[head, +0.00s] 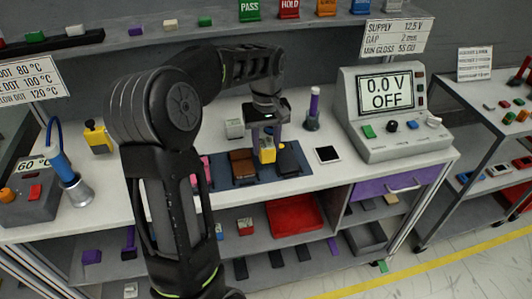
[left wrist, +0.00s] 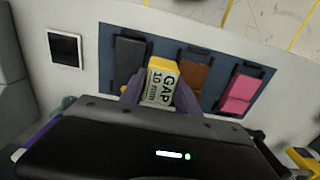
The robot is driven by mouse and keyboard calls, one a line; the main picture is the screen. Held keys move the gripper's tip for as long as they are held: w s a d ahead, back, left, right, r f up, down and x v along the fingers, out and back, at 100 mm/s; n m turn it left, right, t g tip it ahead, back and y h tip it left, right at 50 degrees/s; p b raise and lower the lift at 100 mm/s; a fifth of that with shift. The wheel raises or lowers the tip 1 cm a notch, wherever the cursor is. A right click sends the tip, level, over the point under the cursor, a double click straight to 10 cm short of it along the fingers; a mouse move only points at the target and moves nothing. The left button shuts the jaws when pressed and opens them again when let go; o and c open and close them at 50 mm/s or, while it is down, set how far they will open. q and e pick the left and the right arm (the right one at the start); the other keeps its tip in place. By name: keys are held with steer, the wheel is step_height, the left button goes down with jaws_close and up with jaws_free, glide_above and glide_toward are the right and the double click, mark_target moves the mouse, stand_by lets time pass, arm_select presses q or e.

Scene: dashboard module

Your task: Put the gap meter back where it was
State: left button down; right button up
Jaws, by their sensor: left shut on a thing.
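The gap meter is a small yellow block (head: 267,153) with a pale display reading "GAP 1.0 mm", which shows in the left wrist view (left wrist: 161,82). My left gripper (head: 266,137) is shut on it, with purple-grey fingers on both sides. It is over the dark blue mat (left wrist: 163,50), between the dark grey block (left wrist: 128,60) and the brown block (left wrist: 193,75). I cannot tell if it touches the mat. A pink block (left wrist: 240,92) lies at the mat's other end. My right gripper is not in view.
Beside the mat are a black-faced square (head: 328,154) and a purple-topped tool in a stand (head: 313,108). A supply box (head: 392,112) reading "0.0 V OFF" stands right. A yellow device (head: 97,138) and a blue-handled iron (head: 68,172) stand left. A shelf (head: 220,30) runs behind.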

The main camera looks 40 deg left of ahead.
mark_target(266, 154)
arm_select(q)
steer(key=shift+f, duration=1.9)
steer(key=shift+f, duration=0.2)
steer(key=c, duration=0.9)
jaws_free()
steer(key=shift+r, duration=0.2)
step_height(266, 154, up, 12)
steer(key=shift+r+p, duration=0.1)
steer(key=shift+p, duration=0.25)
